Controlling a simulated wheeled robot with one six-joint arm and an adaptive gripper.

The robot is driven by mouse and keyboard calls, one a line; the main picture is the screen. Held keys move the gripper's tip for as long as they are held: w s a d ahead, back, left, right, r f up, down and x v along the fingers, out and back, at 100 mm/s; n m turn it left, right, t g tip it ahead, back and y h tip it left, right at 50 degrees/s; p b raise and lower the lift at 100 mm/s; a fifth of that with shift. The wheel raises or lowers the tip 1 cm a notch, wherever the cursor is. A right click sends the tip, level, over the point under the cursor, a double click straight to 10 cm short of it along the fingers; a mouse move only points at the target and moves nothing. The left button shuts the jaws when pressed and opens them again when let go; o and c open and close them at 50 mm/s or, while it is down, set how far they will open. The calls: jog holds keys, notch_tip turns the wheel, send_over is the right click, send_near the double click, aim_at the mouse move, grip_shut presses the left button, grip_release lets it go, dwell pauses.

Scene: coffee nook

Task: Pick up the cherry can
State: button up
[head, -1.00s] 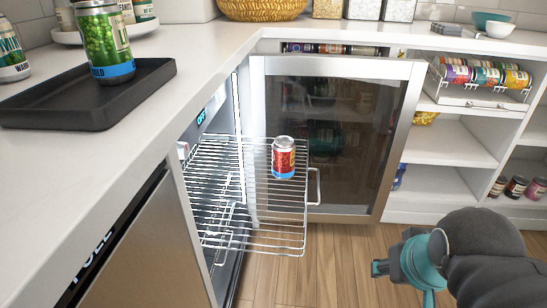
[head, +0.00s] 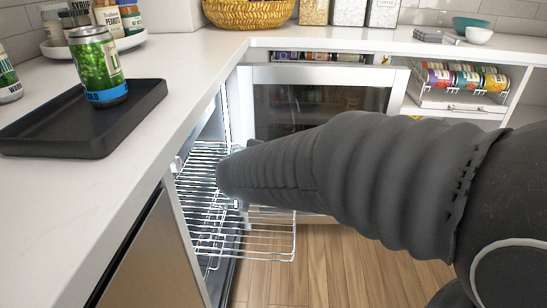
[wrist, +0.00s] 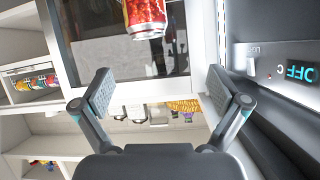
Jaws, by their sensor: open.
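The cherry can (wrist: 145,18), red with a silver rim, shows at the top of the wrist view, its upper part cut off by the frame edge. My gripper (wrist: 162,90) is open, its two fingers spread wide. The can appears beyond the fingertips and between their lines, not touching either. In the head view my arm reaches over the pulled-out wire rack (head: 245,240) of the fridge and hides both the can and my gripper.
The glass fridge door (head: 330,85) stands open behind the rack. A black tray (head: 60,140) with a green can (head: 97,65) is on the counter at left. Shelves with a can rack (head: 465,85) stand at right. The fridge display (wrist: 300,73) and side wall are close to my gripper.

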jog(key=w+d+f+b, duration=0.1)
jog(key=w+f, duration=0.2)
jog(key=w+f+h+b, duration=0.1)
jog(key=w+f, duration=0.2)
jog(key=w, duration=0.1)
jog(key=w+d+f+g+h+b, duration=0.1)
jog(key=w+f, duration=0.2)
jog(key=f, duration=0.1)
jog(key=shift+w+d, duration=0.25)
jog(key=shift+d, duration=0.05)
jog(key=c, duration=1.4)
jog(key=shift+c, duration=1.2)
jog(key=shift+r, duration=0.15)
